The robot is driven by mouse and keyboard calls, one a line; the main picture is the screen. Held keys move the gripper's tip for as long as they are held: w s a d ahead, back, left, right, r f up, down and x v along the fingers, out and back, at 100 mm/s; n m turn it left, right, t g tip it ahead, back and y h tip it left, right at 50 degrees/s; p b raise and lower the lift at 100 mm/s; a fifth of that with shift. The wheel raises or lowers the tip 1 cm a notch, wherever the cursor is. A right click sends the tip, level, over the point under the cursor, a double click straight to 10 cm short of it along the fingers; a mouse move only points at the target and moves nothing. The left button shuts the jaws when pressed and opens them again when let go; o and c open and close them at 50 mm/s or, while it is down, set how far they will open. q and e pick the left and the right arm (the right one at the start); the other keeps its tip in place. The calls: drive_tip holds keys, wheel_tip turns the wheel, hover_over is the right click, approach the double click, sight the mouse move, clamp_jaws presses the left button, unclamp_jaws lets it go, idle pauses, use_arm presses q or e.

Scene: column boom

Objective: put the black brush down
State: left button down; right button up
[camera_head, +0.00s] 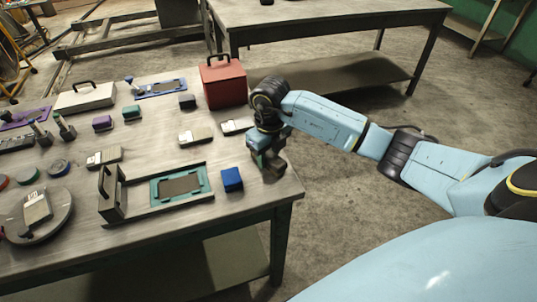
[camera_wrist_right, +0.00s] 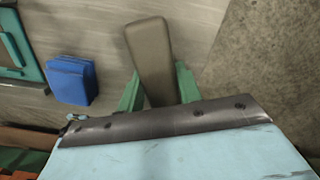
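My right gripper (camera_head: 267,152) points down over the right front corner of the near table (camera_head: 236,203). In the right wrist view its green fingers (camera_wrist_right: 160,88) close on both sides of a dark grey-brown block, which I take to be the black brush (camera_wrist_right: 150,48). The brush also shows below the gripper in the head view (camera_head: 275,169), low at the tabletop; I cannot tell whether it touches the table. My left gripper is not in view.
A blue block (camera_head: 232,179) stands just left of the gripper, also in the right wrist view (camera_wrist_right: 72,80). A teal-framed tray (camera_head: 182,186), a red toolbox (camera_head: 223,82) and several small tools are on the table. The table's right edge is close.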

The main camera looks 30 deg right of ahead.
sight(269, 155)
drive_tip(key=o, duration=0.4)
drive_tip(key=r+p, duration=0.1)
drive_tip(key=r, duration=1.1)
drive_tip(key=shift+s+r, duration=0.2)
